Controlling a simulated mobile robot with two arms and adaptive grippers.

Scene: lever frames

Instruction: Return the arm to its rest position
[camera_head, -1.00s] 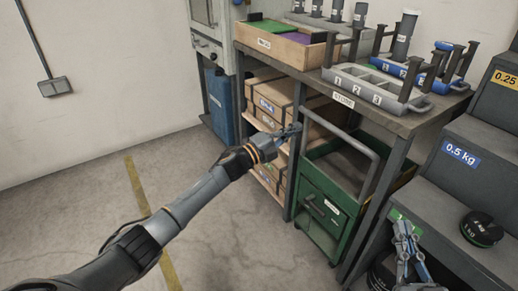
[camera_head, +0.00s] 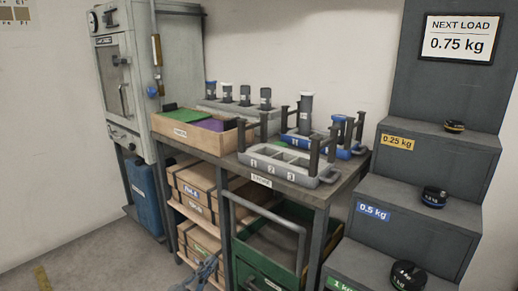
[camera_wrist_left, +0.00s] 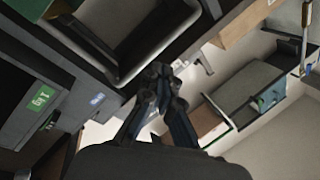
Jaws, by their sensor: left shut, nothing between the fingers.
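My left gripper (camera_head: 207,268) shows at the bottom edge of the head view, in front of the lower shelf; the rest of its arm is below the picture. In the left wrist view my left gripper (camera_wrist_left: 158,72) has its fingertips together, with nothing between them. It appears apart from the furniture around it. My right gripper is in neither current view.
A green cart (camera_head: 262,265) with a handle stands under the workbench (camera_head: 318,192). Cardboard boxes (camera_head: 197,192) fill the shelf to its left. Stepped weight stands (camera_head: 405,222) are at the right. Free floor (camera_head: 90,262) lies at lower left.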

